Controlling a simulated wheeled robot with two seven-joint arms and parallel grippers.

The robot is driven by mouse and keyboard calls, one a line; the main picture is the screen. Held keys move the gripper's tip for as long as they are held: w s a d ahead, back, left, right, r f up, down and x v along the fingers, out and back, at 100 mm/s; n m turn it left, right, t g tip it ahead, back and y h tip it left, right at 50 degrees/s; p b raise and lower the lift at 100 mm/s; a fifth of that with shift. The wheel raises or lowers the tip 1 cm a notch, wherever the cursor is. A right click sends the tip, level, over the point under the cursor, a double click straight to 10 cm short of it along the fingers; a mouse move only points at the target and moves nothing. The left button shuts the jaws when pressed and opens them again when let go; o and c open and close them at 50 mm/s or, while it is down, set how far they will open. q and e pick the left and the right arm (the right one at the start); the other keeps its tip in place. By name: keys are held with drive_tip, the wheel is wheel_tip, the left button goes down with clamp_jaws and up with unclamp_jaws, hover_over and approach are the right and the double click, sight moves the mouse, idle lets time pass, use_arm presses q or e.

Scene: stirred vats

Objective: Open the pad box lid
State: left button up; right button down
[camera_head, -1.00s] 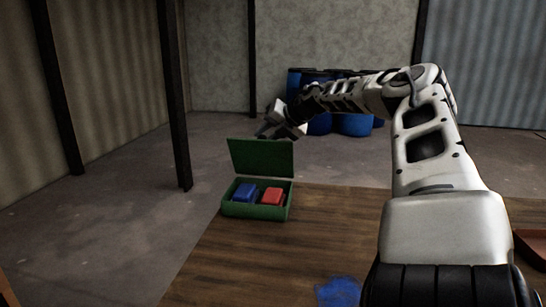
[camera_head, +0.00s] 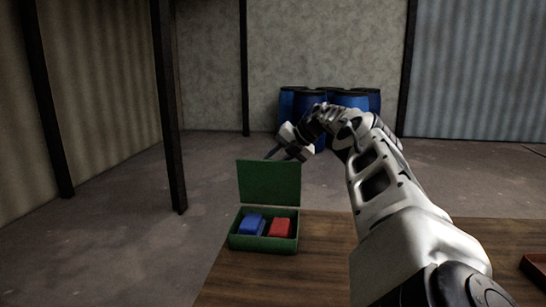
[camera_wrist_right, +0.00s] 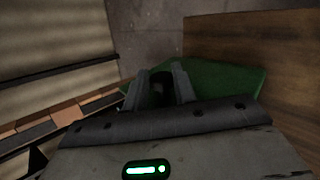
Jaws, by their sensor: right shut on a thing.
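The green pad box (camera_head: 265,243) stands open on the wooden table. Its lid (camera_head: 269,183) stands about upright at the back of the box. A blue pad (camera_head: 251,224) and a red pad (camera_head: 281,227) lie side by side inside. My right gripper (camera_head: 275,154) is at the lid's top edge, coming from behind and above, shut on the lid. The right wrist view shows the gripper fingers (camera_wrist_right: 160,86) close together against the green lid (camera_wrist_right: 225,78); the exact contact is dark. My left gripper is not in view.
The wooden table (camera_head: 325,262) is bare right of the box, beneath my right arm. A reddish-brown tray (camera_head: 536,266) shows at the right edge. Blue drums (camera_head: 364,98) stand by the back wall. A dark post (camera_head: 167,110) rises left of the table.

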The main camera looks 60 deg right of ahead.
drive_tip(key=shift+w+d+f, duration=0.2)
drive_tip(key=shift+f, duration=0.05)
idle(0.4)
drive_tip(key=c, duration=1.5)
unclamp_jaws()
drive_tip(key=o, duration=0.4)
drive_tip(key=shift+w+f, duration=0.2)
drive_tip(key=shift+w, duration=0.05)
drive_tip(key=shift+c, duration=0.2)
drive_tip(key=v, duration=1.6)
drive_tip(key=shift+p, duration=0.35)
drive_tip(key=shift+s+d+r, duration=0.1)
